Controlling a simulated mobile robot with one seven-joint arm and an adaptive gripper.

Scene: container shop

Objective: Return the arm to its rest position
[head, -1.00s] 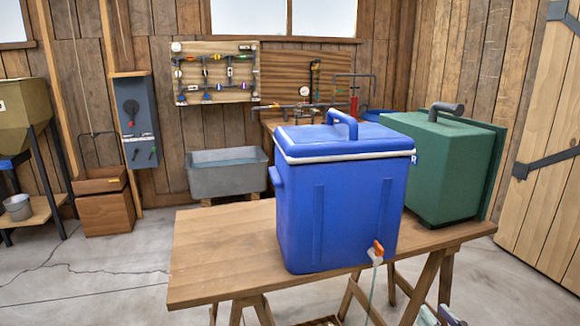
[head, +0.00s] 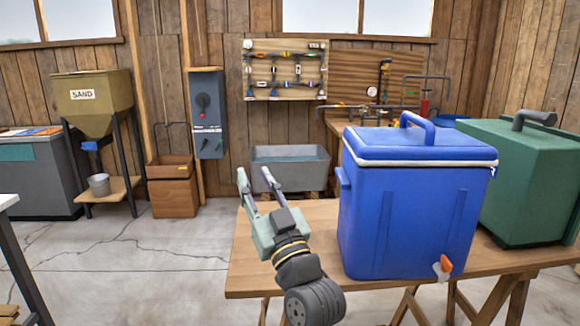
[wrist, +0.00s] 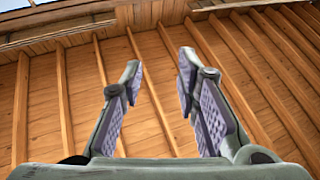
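My gripper (head: 256,184) is raised in front of the left end of the wooden table in the head view, its fingers pointing up. In the wrist view my gripper (wrist: 160,85) has its two padded fingers apart with nothing between them. Behind them in that view is only plank wall or ceiling (wrist: 85,100). My gripper is left of the blue cooler (head: 405,215) and apart from it.
The blue cooler, with an orange-and-white tap (head: 442,267), and a green box (head: 520,190) stand on the wooden table (head: 290,275). A grey tub (head: 290,172), a wooden box (head: 172,190) and a sand hopper (head: 95,100) stand behind. The floor at left is open.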

